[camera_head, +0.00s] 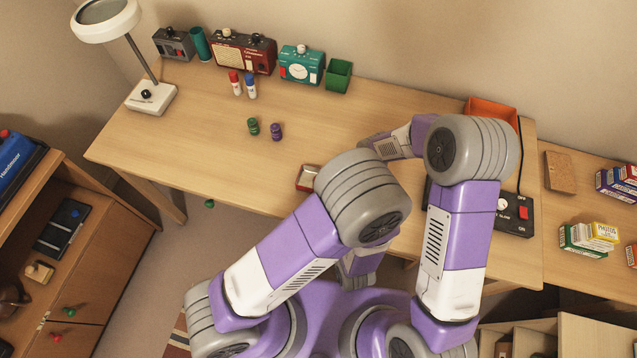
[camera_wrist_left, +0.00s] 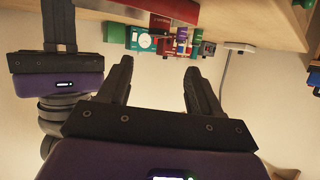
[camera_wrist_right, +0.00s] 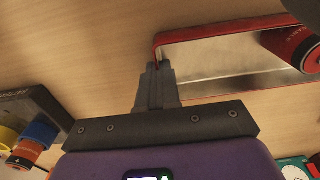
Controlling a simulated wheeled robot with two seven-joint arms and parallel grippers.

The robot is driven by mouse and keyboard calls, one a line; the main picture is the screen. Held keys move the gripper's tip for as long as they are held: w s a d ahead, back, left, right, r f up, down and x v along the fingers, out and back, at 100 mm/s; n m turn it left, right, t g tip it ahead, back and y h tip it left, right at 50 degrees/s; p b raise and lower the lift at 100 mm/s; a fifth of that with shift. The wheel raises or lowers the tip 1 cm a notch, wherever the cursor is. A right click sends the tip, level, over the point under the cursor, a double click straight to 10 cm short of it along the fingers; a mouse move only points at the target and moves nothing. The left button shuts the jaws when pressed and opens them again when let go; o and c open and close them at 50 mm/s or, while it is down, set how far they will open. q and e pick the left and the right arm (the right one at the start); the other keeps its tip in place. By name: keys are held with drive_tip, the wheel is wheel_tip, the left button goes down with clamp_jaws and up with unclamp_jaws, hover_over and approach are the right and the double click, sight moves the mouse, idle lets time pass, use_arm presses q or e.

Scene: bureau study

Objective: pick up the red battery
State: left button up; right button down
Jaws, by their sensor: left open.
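A red cylinder with dark markings (camera_wrist_right: 295,48), which looks like the red battery, lies at the right end of a red-rimmed metallic tray (camera_wrist_right: 215,68) in the right wrist view. The tray (camera_head: 301,185) is partly hidden by my arm in the head view. My right gripper (camera_wrist_right: 157,75) is shut, with nothing visible between its fingers; its tips appear near the tray's corner, left of the cylinder. Contact cannot be told. My left gripper (camera_wrist_left: 158,67) is open and empty, apparently low near the table's front edge. Its fingers are hidden in the head view.
Green (camera_head: 253,127) and purple (camera_head: 276,132) cylinders stand mid-table. An orange bin (camera_head: 490,108) and black switch box (camera_head: 515,213) are at right.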

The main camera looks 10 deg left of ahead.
use_arm(q)
drive_tip(key=shift+n, duration=0.3)
drive_tip(key=x, duration=0.7)
drive_tip(key=f+x, duration=0.1)
drive_tip(key=x, duration=0.3)
drive_tip(key=shift+s+d, duration=0.1)
drive_tip(key=shift+d, duration=0.15)
drive_tip(key=c, duration=1.1)
